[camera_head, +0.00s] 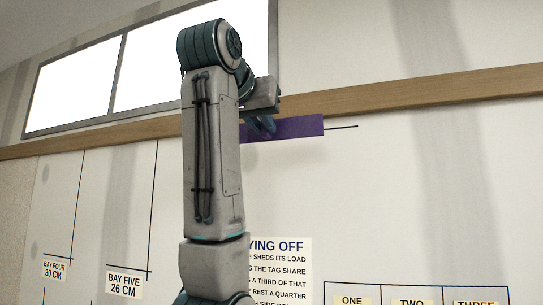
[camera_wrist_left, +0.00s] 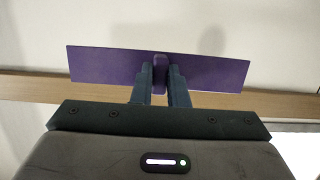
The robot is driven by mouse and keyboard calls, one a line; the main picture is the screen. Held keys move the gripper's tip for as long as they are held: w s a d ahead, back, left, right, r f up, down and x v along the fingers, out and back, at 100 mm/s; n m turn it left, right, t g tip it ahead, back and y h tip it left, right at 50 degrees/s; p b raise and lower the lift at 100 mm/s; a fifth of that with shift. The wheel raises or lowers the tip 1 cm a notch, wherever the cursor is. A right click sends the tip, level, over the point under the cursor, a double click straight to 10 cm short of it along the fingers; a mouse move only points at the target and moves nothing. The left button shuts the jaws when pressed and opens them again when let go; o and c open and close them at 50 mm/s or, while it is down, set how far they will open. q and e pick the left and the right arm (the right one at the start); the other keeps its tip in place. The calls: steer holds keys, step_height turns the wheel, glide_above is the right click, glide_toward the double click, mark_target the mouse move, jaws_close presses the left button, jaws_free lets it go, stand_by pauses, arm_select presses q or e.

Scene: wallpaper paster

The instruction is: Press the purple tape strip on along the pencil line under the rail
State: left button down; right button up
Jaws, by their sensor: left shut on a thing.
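The purple tape strip (camera_head: 298,127) is just under the wooden rail in the head view, its left part hidden behind my left arm. My left gripper (camera_head: 263,125) is partly hidden there. In the left wrist view, my left gripper (camera_wrist_left: 160,84) is shut on a raised purple grip at the middle of the strip (camera_wrist_left: 210,71). The strip looks slightly tilted against the rail in that view. The dark pencil line (camera_head: 343,127) runs right from the strip's right end; the rest is hidden. Whether the strip touches the wall I cannot tell. My right gripper is not in view.
The wooden rail (camera_head: 400,94) crosses the wall, with a bright window (camera_head: 155,66) above it. Below are vertical lines with labels for bay four (camera_head: 55,268) and bay five (camera_head: 124,285), a printed notice (camera_head: 285,272) and a numbered chart (camera_head: 415,287). The wall right of the strip is clear.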

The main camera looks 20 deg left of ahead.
mark_target(279, 135)
arm_select(q)
steer(key=shift+r, duration=0.15)
stand_by(0.3)
steer(key=shift+w+d+r, duration=0.1)
steer(key=shift+w+r, duration=0.05)
steer(key=shift+w, duration=0.45)
steer(key=shift+r+p+x, duration=0.3)
steer(key=shift+p+x, duration=0.25)
steer(key=shift+x, duration=0.7)
steer(key=shift+r+p+x, duration=0.25)
steer(key=shift+p+x, duration=0.3)
steer(key=shift+x, duration=0.7)
steer(key=shift+r+p+x, duration=0.3)
steer(key=shift+p+x, duration=0.25)
steer(key=shift+x, duration=0.7)
steer(key=shift+w+f, duration=0.15)
steer(key=shift+w, duration=0.05)
steer(key=shift+w, duration=0.25)
steer(key=shift+w+p, duration=0.35)
steer(key=shift+p, duration=0.05)
steer(key=shift+p+x, duration=0.45)
steer(key=shift+x, duration=0.4)
steer(key=shift+r, duration=0.3)
